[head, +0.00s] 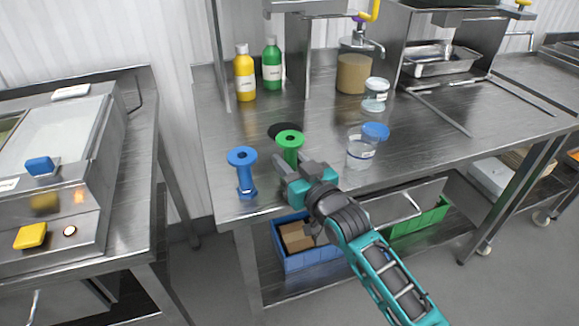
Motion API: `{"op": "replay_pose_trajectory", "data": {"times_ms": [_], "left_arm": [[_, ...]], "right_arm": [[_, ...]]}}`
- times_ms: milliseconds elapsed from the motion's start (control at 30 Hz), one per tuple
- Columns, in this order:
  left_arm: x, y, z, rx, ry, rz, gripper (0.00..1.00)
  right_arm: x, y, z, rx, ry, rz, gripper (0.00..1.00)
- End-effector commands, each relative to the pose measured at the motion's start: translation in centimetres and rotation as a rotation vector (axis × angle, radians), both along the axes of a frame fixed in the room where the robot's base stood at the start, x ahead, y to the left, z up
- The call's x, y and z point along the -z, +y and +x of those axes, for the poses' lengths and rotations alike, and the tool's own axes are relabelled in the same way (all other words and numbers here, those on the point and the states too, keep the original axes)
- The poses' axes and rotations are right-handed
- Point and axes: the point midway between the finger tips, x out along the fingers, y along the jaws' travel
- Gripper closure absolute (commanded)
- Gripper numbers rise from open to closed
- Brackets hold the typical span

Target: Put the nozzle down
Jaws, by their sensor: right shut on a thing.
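A green nozzle (289,140) with a round flanged top stands upright at the front left of the steel table (222,165). My right gripper (281,170) is shut on it from the front right and hides its lower part. I cannot tell whether its base touches the table. A blue nozzle (243,170) of similar shape stands upright on the table just to the left, apart from my gripper. A dark round spot (281,129) shows on the table behind the green nozzle. My left gripper is not in view.
Yellow (244,78) and green (272,68) bottles stand behind. A clear container (359,154), a blue lid (376,130), a small jar (375,95) and a pump dispenser (353,72) are to the right. Blue (304,262) and green (415,226) bins sit below. Table is clear left of the blue nozzle.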

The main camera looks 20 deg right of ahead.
Motion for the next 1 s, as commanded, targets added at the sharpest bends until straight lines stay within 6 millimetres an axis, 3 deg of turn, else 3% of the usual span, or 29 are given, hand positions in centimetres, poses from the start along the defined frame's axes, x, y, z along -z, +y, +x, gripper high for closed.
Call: {"op": "replay_pose_trajectory", "data": {"times_ms": [100,467,500,767,1000], "left_arm": [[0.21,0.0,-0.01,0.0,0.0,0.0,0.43],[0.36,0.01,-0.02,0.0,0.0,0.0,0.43],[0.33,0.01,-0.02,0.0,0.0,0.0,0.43],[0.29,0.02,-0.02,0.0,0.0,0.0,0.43],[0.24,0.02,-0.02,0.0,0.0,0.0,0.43]], "right_arm": [[0.92,0.02,-0.01,0.0,-0.002,0.0,0.97],[1.26,0.01,-0.01,0.0,-0.001,0.0,0.97],[1.25,0.01,-0.01,0.0,-0.001,0.0,0.65],[1.2,0.0,0.0,0.0,-0.001,0.0,0.41],[1.09,-0.01,0.0,0.0,-0.001,0.0,0.41]]}}
